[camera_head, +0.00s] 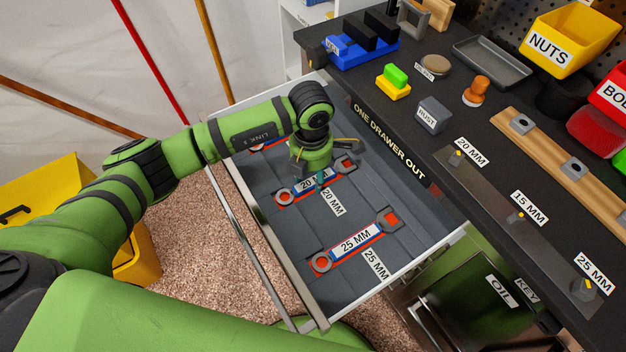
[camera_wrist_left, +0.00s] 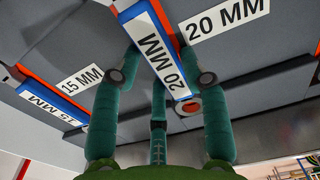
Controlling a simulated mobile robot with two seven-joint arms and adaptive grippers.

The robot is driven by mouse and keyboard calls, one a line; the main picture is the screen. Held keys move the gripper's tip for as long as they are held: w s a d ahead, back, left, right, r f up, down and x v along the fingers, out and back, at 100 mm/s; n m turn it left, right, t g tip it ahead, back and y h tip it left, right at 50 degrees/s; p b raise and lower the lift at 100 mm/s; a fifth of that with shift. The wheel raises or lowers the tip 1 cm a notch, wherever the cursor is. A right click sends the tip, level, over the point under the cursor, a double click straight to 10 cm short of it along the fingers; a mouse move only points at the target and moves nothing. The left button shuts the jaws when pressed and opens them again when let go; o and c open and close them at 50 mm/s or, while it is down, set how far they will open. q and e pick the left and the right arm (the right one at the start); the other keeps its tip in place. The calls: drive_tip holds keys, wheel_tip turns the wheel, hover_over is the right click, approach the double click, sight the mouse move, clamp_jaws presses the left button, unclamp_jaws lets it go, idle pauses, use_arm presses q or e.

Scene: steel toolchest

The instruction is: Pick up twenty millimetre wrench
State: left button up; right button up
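The 20 mm wrench (camera_head: 305,186) lies in its red outline in the open drawer, with a white "20 MM" label on its handle. Its ring end is at the left and its jaw end at the right, by my gripper. My left gripper (camera_head: 321,181) points down over the handle. In the left wrist view, its teal fingers (camera_wrist_left: 160,62) stand on both sides of the wrench (camera_wrist_left: 151,48), with tips close to its edges and a third finger below. I cannot tell whether they touch or grip it. My right gripper is out of view.
The 25 mm wrench (camera_head: 356,239) lies nearer the front of the drawer. The 15 mm wrench (camera_wrist_left: 52,104) lies on the other side, partly hidden in the head view. The black worktop (camera_head: 400,115) rises at the right. The drawer's front rail (camera_head: 262,245) runs below my arm.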

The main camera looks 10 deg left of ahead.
use_arm(q)
clamp_jaws()
drive_tip(key=shift+r, duration=0.15)
